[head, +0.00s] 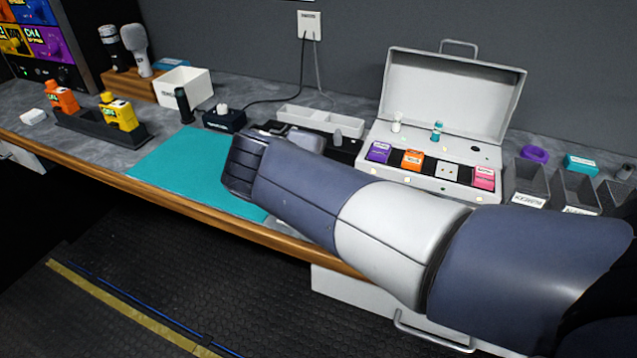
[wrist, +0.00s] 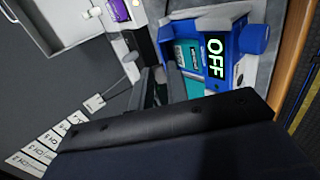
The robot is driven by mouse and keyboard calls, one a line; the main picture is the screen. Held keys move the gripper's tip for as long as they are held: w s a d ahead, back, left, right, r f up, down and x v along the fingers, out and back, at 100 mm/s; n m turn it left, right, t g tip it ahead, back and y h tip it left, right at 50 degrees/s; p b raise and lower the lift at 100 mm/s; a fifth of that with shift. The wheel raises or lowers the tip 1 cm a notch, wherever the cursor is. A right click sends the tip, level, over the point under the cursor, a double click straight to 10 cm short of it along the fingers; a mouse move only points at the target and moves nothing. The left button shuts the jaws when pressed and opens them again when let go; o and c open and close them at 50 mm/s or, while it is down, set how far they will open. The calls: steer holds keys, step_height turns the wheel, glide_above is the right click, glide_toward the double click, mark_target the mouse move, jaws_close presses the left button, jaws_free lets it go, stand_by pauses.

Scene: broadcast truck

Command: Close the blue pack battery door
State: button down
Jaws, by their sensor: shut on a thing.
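The blue pack (wrist: 235,40) shows in the wrist view, with a lit green OFF display on one face. Its battery bay is open beside the display, and a teal battery (wrist: 187,55) shows inside. My gripper (wrist: 160,80) is at the open side of the bay, its dark fingers close together. It is shut on a thin part that looks like the pack's battery door, mostly hidden between and behind the fingers. In the head view my arm covers the pack and the fingertips.
An open white case (head: 450,100) with coloured blocks stands right of my arm. Grey bins (head: 530,180) stand at the far right. A teal mat (head: 180,170) lies left, with a dark rack (head: 85,128) and white box (head: 185,88) nearby. The mat is largely clear.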

steer(key=f+t+b, duration=0.1)
steer(key=b, duration=0.1)
steer(key=s+f+t+b, duration=0.1)
steer(key=b, duration=0.1)
steer(key=t+h+b, duration=0.1)
steer(key=b, duration=0.2)
steer(key=shift+s+a+f, duration=0.25)
steer(key=shift+f, duration=0.15)
steer(key=b, duration=0.1)
steer(key=t+b, duration=0.1)
steer(key=b, duration=0.1)
steer(key=shift+s+a+f+h, duration=0.1)
steer(key=shift+s+f+h, duration=0.1)
steer(key=shift+f+h, duration=0.1)
steer(key=shift+t+b, duration=0.4)
steer(key=shift+b, duration=0.2)
steer(key=shift+r, duration=0.1)
steer(key=c, duration=1.4)
jaws_free()
steer(key=shift+c, duration=0.2)
